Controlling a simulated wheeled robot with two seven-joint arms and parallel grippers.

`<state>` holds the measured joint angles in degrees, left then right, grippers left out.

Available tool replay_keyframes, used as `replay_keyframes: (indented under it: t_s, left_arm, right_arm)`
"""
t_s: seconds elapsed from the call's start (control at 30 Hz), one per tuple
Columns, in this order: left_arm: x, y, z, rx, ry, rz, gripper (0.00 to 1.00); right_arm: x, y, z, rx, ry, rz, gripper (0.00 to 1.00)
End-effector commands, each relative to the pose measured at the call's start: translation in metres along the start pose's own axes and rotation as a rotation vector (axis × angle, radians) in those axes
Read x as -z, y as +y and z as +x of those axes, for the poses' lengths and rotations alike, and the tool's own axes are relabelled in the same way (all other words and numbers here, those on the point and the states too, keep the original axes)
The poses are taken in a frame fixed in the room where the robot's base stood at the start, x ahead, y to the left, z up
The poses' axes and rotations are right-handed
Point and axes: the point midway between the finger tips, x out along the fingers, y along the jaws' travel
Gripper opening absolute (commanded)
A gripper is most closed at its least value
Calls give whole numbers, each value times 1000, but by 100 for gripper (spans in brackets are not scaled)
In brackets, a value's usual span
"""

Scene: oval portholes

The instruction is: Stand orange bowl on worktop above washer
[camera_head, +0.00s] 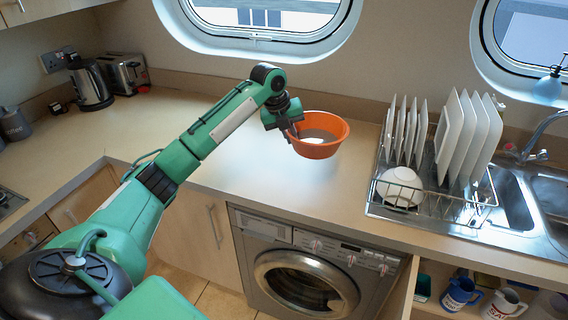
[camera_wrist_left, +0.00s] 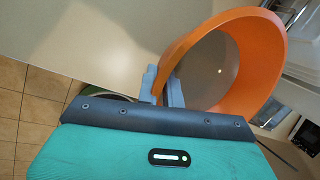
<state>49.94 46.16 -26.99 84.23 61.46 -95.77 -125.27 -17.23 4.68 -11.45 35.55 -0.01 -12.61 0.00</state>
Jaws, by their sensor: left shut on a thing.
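The orange bowl (camera_head: 319,143) is above the worktop (camera_head: 255,160), over the part behind the washer (camera_head: 300,272). My left gripper (camera_head: 292,129) is shut on the left side of its rim. The bowl looks roughly upright, with its open side up. In the left wrist view the bowl (camera_wrist_left: 262,62) is at the upper right, and the gripper's grey fingers (camera_wrist_left: 162,88) pinch its wall. A soft shadow shows on the worktop below it. I cannot tell exactly how far its base is from the surface. My right gripper is not in view.
A metal dish rack (camera_head: 425,198) with several white plates and a white bowl (camera_head: 400,186) stands right of the orange bowl, beside the sink (camera_head: 512,200). A kettle (camera_head: 90,85) and toaster (camera_head: 124,73) stand at the back left. The worktop left of the bowl is clear.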

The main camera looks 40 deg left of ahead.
Motion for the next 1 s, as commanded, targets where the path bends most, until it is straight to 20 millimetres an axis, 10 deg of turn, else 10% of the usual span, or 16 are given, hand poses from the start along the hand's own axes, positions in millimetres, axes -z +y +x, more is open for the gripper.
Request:
replay_keyframes:
  t_s: [0.3,1.0]
  left_arm:
    - [11,23,69,0,2,-1,0]
    - [18,42,127,2,-3,-1,0]
  right_arm:
    - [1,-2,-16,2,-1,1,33]
    - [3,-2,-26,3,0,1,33]
